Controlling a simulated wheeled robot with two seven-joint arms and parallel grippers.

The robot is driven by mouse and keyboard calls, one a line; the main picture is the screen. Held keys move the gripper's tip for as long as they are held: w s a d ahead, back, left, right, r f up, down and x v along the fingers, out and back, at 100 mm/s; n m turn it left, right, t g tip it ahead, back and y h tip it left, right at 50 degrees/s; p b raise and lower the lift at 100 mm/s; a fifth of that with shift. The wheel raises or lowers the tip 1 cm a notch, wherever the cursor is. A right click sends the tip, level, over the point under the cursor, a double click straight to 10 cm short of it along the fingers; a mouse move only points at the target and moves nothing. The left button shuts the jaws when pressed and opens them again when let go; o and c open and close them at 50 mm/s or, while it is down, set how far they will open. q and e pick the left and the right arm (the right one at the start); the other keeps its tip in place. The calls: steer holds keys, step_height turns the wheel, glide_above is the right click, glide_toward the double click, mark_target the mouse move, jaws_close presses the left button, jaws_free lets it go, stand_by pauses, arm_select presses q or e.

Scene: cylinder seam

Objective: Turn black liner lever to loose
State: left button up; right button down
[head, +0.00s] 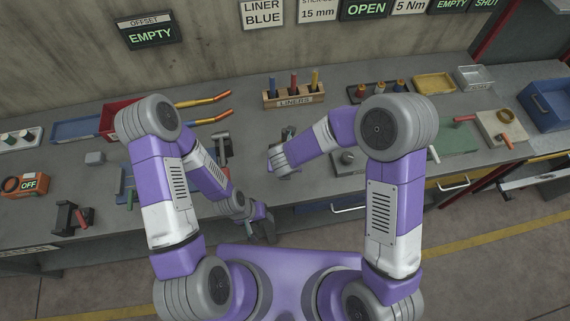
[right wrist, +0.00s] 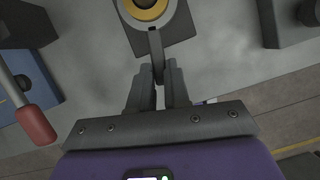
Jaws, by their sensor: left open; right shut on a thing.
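In the right wrist view a dark lever (right wrist: 156,48) extends from a round hub with a yellow ring (right wrist: 147,8) on a dark square block (right wrist: 172,28). My right gripper (right wrist: 156,72) is shut on the lever's near end. In the head view my right gripper (head: 280,155) is at the middle of the bench, mostly hidden by its own wrist, and the lever cannot be made out there. My left gripper (head: 262,224) is open and empty near the bench's front edge, away from the lever.
A wooden liner rack (head: 293,99) with red, blue and yellow pieces stands behind my right gripper. A red handle (right wrist: 35,125) beside a blue block (right wrist: 30,75) is at the left in the right wrist view. Another dark block (right wrist: 292,22) is at its right. Wall signs include "LINER BLUE" (head: 262,14).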

steer(key=c, duration=1.1)
jaws_free()
steer(key=shift+w+a, duration=0.1)
steer(key=shift+r, duration=0.1)
steer(key=p+v, duration=0.1)
steer(key=v, duration=0.6)
steer(key=shift+r, duration=0.2)
steer(key=shift+s, duration=0.25)
